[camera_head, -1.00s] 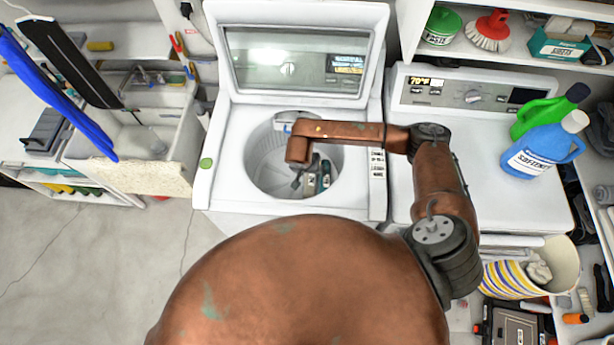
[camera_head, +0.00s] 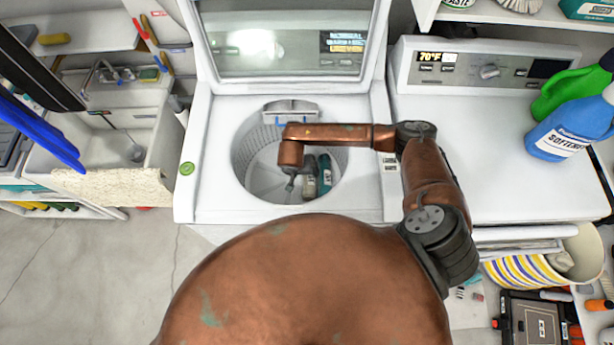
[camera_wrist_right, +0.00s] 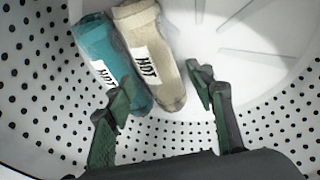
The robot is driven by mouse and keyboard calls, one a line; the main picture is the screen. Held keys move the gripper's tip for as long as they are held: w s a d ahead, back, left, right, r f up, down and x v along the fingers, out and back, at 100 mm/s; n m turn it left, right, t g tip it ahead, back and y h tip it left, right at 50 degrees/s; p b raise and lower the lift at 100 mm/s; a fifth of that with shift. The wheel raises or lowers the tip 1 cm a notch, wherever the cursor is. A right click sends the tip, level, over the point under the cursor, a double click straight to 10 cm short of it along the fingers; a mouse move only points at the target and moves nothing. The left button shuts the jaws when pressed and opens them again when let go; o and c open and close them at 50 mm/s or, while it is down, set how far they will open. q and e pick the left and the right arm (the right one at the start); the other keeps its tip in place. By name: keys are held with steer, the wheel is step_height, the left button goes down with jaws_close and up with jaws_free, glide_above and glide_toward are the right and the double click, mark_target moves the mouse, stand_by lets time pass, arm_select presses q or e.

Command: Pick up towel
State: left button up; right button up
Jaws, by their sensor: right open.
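Two rolled towels lie side by side in the open washer's drum. The teal towel (camera_wrist_right: 108,62) is on the left in the right wrist view, and the beige towel (camera_wrist_right: 150,55) is beside it. Both carry white labels. In the head view the teal towel (camera_head: 325,176) shows at the drum's right side, partly behind my arm. My right gripper (camera_wrist_right: 164,92) is open and empty inside the drum; its spread fingers appear around the towels' near ends, and contact is unclear. In the head view it (camera_head: 290,184) hangs left of the towels. My left gripper is not in view.
The washer (camera_head: 207,130) has its lid (camera_head: 285,50) raised behind the drum. To the right stands another machine (camera_head: 490,150) with a blue softener bottle (camera_head: 570,130) and a green bottle (camera_head: 568,85) on top. A sink (camera_head: 110,140) is at left.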

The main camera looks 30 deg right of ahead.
mark_target(308, 177)
steer(key=shift+d+f, duration=0.15)
steer(key=shift+f, duration=0.3)
steer(key=x, duration=0.4)
steer(key=shift+f, duration=0.25)
steer(key=shift+d+r, duration=0.1)
steer(key=c, duration=0.7)
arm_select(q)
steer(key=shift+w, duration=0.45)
arm_select(e)
steer(key=c, duration=0.3)
